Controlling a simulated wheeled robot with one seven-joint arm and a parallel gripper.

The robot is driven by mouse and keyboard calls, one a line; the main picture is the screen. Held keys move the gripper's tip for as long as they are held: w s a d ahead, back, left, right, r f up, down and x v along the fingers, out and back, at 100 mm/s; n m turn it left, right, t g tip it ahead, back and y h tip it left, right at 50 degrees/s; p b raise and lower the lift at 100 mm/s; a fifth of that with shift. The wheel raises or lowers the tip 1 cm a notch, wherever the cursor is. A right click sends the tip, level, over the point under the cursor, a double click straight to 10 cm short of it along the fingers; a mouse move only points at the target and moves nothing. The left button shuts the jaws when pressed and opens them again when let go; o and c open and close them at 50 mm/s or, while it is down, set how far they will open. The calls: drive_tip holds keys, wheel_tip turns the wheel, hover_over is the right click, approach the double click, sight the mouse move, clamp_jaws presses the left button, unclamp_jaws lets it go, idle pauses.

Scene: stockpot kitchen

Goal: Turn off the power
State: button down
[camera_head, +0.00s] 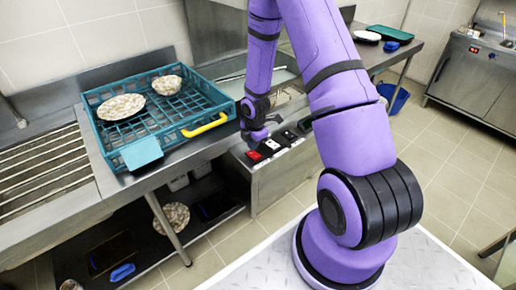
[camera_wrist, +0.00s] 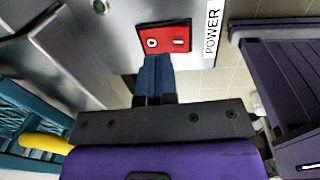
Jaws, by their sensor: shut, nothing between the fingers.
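My gripper (camera_wrist: 157,58) is shut and empty. Its blue fingertips are at the lower edge of the red switch in the picture; I cannot tell whether they touch it. In the head view the red switch (camera_head: 254,155) is at the left end of a row on the counter front, and my gripper (camera_head: 257,137) is just above it.
A white switch (camera_head: 272,144) and a black one (camera_head: 289,135) sit to the right of the red one. A teal crate (camera_head: 115,135) with a yellow handle (camera_head: 205,125) holds patterned dishes on the counter, left of my gripper.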

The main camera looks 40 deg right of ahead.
wheel_tip(320, 180, up, 11)
drive_tip(key=w, duration=0.1)
drive_tip(key=shift+w, duration=0.2)
idle(0.5)
wheel_tip(320, 180, up, 12)
drive_tip(key=m+h, duration=0.1)
drive_tip(key=m, duration=0.3)
hover_over(251, 153)
drive_tip(key=s+a, duration=0.2)
drive_tip(key=s, duration=0.1)
drive_tip(key=s+a+r+m+t, duration=0.25)
drive_tip(key=s+r+m, duration=0.3)
drive_tip(key=r, duration=0.65)
drive_tip(key=s+a+r+m, duration=0.2)
drive_tip(key=s+r+m, duration=0.1)
drive_tip(key=s, duration=0.3)
drive_tip(key=s+a+r+m+t, duration=0.1)
drive_tip(key=s+a+r+m, duration=0.1)
drive_tip(key=s, duration=0.4)
drive_tip(key=s+a+r+m+y, duration=0.1)
drive_tip(key=s+r+m, duration=0.3)
drive_tip(key=s, duration=0.3)
drive_tip(key=shift+a+r+t, duration=0.35)
drive_tip(key=shift+a+r, duration=0.05)
drive_tip(key=shift+r, duration=0.15)
